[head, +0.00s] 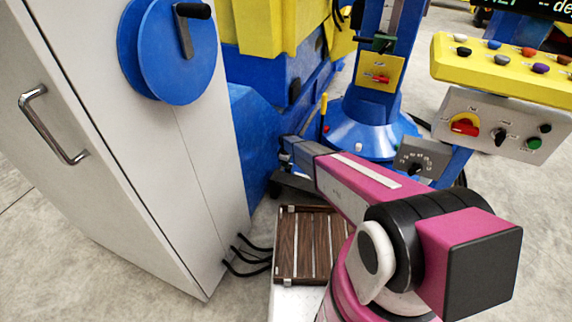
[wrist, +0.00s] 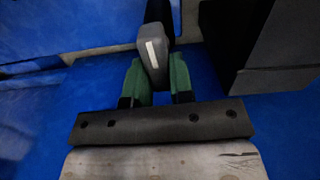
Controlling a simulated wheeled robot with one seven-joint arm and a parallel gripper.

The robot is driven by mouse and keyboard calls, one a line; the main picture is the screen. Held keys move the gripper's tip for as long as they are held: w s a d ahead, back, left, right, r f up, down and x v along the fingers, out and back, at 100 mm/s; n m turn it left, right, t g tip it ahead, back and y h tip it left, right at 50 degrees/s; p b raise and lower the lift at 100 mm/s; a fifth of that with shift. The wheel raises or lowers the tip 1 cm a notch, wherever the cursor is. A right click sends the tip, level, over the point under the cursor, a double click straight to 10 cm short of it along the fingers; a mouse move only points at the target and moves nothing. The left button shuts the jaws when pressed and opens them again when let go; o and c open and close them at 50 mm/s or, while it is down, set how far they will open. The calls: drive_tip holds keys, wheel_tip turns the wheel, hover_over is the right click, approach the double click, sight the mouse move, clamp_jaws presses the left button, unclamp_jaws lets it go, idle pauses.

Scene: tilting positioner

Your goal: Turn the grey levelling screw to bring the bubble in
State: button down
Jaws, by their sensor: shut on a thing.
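In the wrist view my gripper (wrist: 155,78) has two green fingers, one on each side of a grey part with a white stripe, which I take to be the grey levelling screw (wrist: 159,70). The fingers are shut on it. A black part continues behind it, over a blue surface. In the head view my pink and grey arm reaches to the blue machine; its far end is small and the grey screw cannot be made out there. I cannot make out a bubble in either view.
A round blue base (head: 372,133) carries a column with a small yellow panel (head: 381,77). A control box (head: 500,128) stands at the right. A pale cabinet (head: 110,140) fills the left. A slatted wooden board (head: 300,245) lies below my arm. A dark block (wrist: 275,50) is close by in the wrist view.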

drive_tip(key=m, duration=0.7)
drive_tip(key=shift+w+d, duration=0.15)
drive_tip(key=shift+w, duration=0.1)
idle(0.5)
drive_tip(key=c, duration=1)
unclamp_jaws()
wheel_tip(320, 180, up, 11)
drive_tip(key=shift+f, duration=0.1)
